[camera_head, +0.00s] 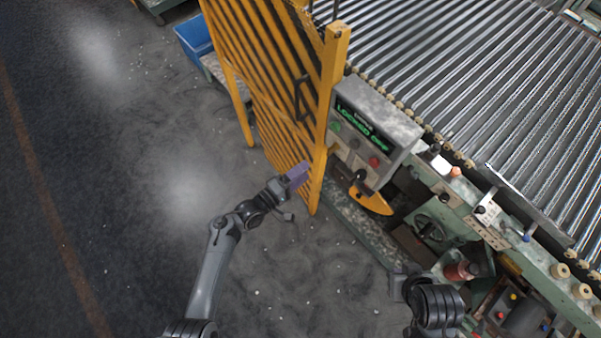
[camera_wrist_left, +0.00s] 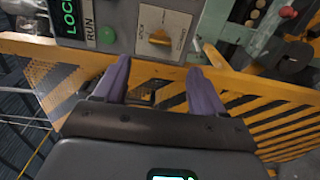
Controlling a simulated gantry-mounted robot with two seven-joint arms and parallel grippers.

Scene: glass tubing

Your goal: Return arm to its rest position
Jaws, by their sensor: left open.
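My left gripper (camera_head: 299,173), with purple fingers, is at the end of my outstretched left arm, in front of the yellow gate's post. In the left wrist view its two fingers (camera_wrist_left: 160,68) are spread apart with nothing between them. Beyond them are the yellow gate frame (camera_wrist_left: 60,50) and a grey control box (camera_wrist_left: 125,15) with a green button and a yellow selector knob. The gripper looks apart from both. My right arm is at the bottom of the head view; its gripper end (camera_head: 398,286) is dark and its fingers cannot be made out.
The control box (camera_head: 400,125) shows green "LOCKED OFF" text beside the gate (camera_head: 325,110). The roller conveyor (camera_head: 470,70) fills the upper right, with green machinery (camera_head: 440,215) along its near side. A blue bin (camera_head: 194,37) stands behind the gate. The floor at left is open.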

